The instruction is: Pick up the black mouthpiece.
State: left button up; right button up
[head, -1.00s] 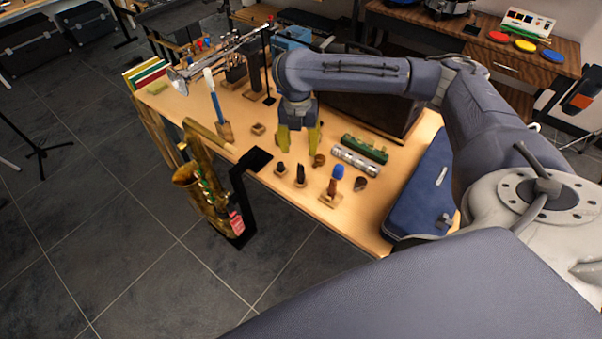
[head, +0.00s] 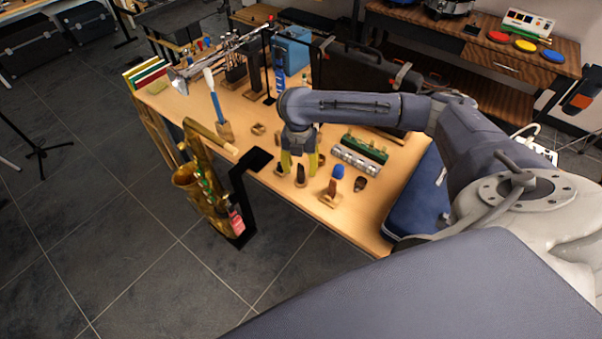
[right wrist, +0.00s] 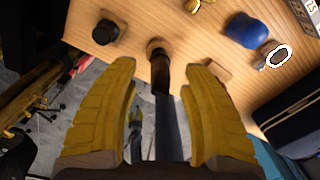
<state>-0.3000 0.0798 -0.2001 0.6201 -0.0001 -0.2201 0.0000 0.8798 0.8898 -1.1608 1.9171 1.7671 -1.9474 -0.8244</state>
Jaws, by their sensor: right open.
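A black mouthpiece (head: 300,173) stands upright on a small wooden base near the table's front edge. In the right wrist view the dark upright mouthpiece (right wrist: 160,73) shows between the finger tips, with a brownish sheen. My right gripper (head: 299,163) is open and points down, its yellow fingers on either side of the mouthpiece. In the right wrist view the fingers (right wrist: 168,75) are apart with visible room on both sides; no grip shows. My left gripper is not in view.
A small black piece (head: 279,169) stands close on the left. A blue-topped brown piece (head: 334,185) stands to the right. A silver cylinder (head: 357,159) and blue case (head: 415,205) lie farther right. A saxophone (head: 205,190) stands before the table.

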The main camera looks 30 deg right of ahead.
jog(key=shift+f, duration=0.7)
grip_shut()
